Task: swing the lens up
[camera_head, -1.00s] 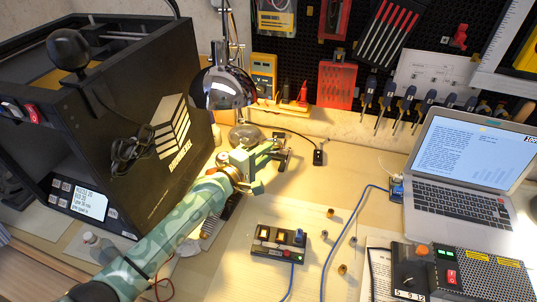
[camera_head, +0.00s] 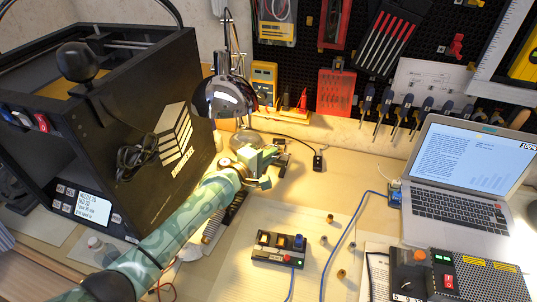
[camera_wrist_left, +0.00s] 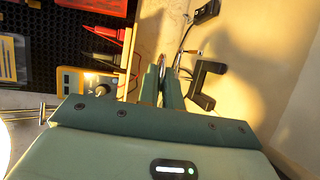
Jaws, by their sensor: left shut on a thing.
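My left gripper (camera_head: 276,154) reaches in at the foot of the desk lamp, its jaws shut. In the left wrist view its two green fingers (camera_wrist_left: 166,82) are close together on a thin edge. That edge looks like the rim of the lens (camera_wrist_left: 178,68), seen nearly edge-on and mostly hidden by the fingers. In the head view I cannot make out the lens behind the gripper. A small dark bracket or clip (camera_wrist_left: 203,80) stands just right of the fingers. My right gripper is not in view.
The desk lamp (camera_head: 224,98) hangs close above and left of the gripper. The black printer-like box (camera_head: 145,130) stands left of my arm. A switch box (camera_head: 280,248) with several small brass parts beside it lies in front. A laptop (camera_head: 460,203) is at right.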

